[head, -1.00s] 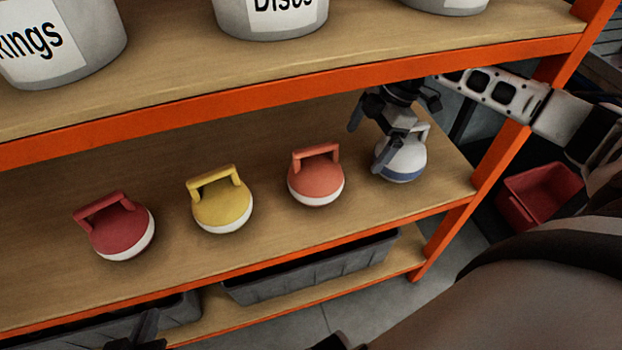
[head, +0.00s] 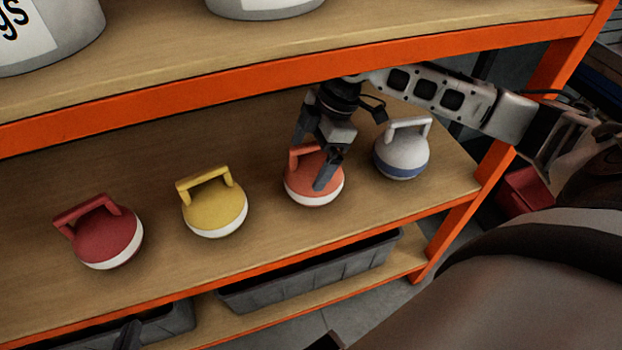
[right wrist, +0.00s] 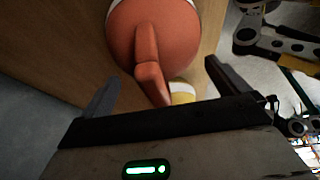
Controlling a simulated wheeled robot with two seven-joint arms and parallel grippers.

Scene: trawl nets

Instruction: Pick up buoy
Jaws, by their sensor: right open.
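Several round buoys with loop handles stand in a row on the middle shelf: a dark red one (head: 110,242), a yellow one (head: 216,212), an orange one (head: 328,188) and a white one with a blue base (head: 402,158). My right gripper (head: 312,158) is open in front of the orange buoy and partly hides it. In the right wrist view, the orange buoy's handle (right wrist: 148,50) points in between the open fingers (right wrist: 162,76), apart from both. The yellow buoy (right wrist: 182,90) shows behind it. A dark part of my left gripper (head: 128,336) shows at the bottom left edge; its jaws are unclear.
The shelf above has an orange front beam (head: 250,88) close over my right arm and carries grey buckets (head: 265,8). Grey bins (head: 310,275) sit on the shelf below. An orange post (head: 470,210) stands at the right. A red bin (head: 528,190) is beyond it.

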